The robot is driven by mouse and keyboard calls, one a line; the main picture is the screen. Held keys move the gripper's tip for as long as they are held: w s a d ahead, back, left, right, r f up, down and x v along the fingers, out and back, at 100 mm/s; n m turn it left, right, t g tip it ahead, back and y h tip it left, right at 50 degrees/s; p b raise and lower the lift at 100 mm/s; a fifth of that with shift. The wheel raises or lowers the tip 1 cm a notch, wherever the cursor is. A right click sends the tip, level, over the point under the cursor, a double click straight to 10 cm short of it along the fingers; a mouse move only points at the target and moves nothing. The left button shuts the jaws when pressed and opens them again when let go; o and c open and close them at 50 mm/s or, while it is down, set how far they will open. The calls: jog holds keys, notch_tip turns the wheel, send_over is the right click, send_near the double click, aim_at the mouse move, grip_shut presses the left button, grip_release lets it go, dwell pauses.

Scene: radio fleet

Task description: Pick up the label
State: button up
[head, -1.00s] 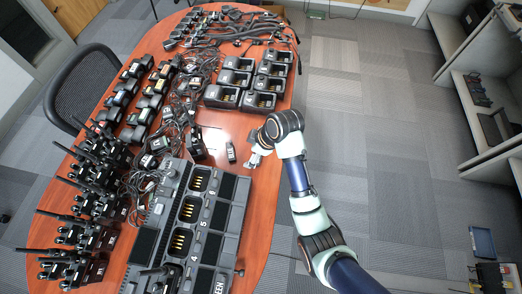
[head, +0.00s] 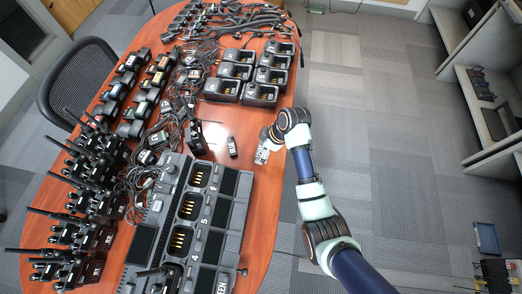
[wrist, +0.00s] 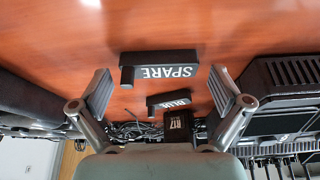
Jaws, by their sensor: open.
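A dark label block reading SPARE (wrist: 165,70) lies on the wooden table in the wrist view, between and beyond my fingertips. A smaller dark block reading BLUE (wrist: 170,100) lies lower in that view, also between the fingers. My gripper (wrist: 160,88) is open and empty, with one finger on each side. In the head view my gripper (head: 264,154) is over the table's right edge. A small dark block with pale text (head: 232,147) lies left of it; I cannot tell which label it is.
A dark unit marked R17 (wrist: 180,128) stands past the labels. A large multi-bay charger (head: 190,210) is near, and several single chargers (head: 262,93) stand further back. Tangled cables (head: 185,95) and radios (head: 85,190) fill the left. Bare wood (head: 258,190) surrounds the small block.

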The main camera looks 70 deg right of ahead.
jog(key=c, duration=0.8)
jog(key=shift+r, duration=0.1)
notch_tip(320, 180, up, 20)
jog(key=p, duration=0.8)
